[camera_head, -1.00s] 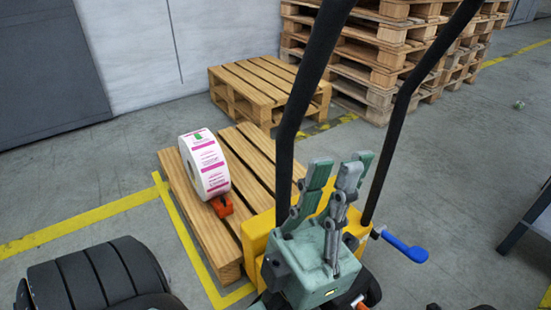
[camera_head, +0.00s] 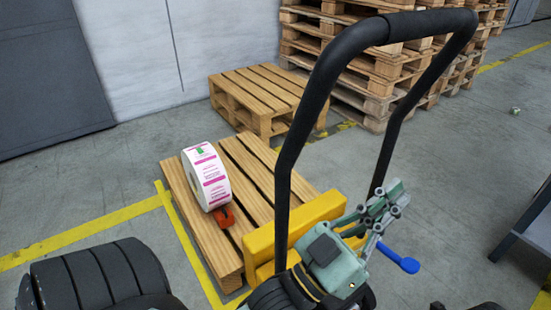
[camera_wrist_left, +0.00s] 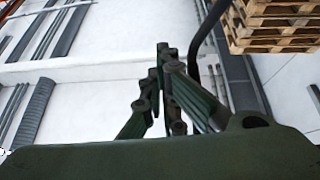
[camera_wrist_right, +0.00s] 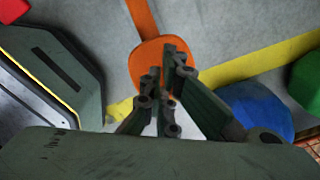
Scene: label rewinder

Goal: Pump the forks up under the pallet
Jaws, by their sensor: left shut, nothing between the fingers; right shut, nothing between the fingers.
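The yellow pallet jack (camera_head: 262,247) stands at the near end of a wooden pallet (camera_head: 205,232). Its forks are hidden. Its black loop handle (camera_head: 318,75) rises in front of the head camera, with the top bar in view.
A blue-ended lever (camera_head: 400,260) sticks out right of the jack. Another pallet (camera_head: 258,88) lies behind, beside a tall pallet stack (camera_head: 345,70). Yellow floor tape (camera_head: 90,228) borders the pallet. A dark table (camera_head: 530,225) stands at the right. An orange paddle (camera_wrist_right: 157,62) shows in the right wrist view.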

